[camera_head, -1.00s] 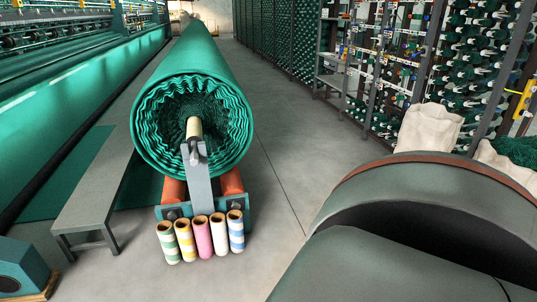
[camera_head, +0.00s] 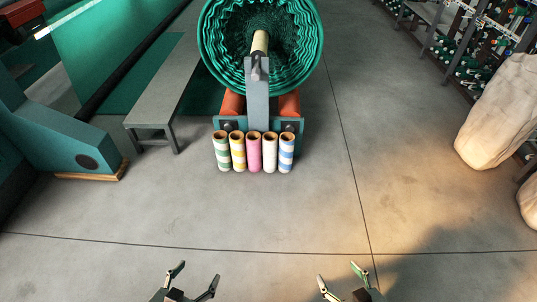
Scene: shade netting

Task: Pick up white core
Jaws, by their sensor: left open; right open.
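The white core (camera_head: 270,153) is a plain off-white hollow tube standing upright in a row of tubes. It is between the pink core (camera_head: 254,153) and the blue-and-white striped core (camera_head: 286,155). A yellow-striped core (camera_head: 238,152) and a green-striped core (camera_head: 221,153) stand further left. My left gripper (camera_head: 197,274) is open and empty at the bottom edge. My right gripper (camera_head: 340,275) is open and empty at the bottom, right of centre. Both are well apart from the cores, on the near side.
A large green netting roll (camera_head: 215,50) on a teal stand (camera_head: 301,128) is behind the cores. A grey bench (camera_head: 150,115) and a teal machine housing (camera_head: 60,140) stand left. White sacks (camera_head: 497,115) stand right. The floor (camera_head: 250,210) before the cores is clear.

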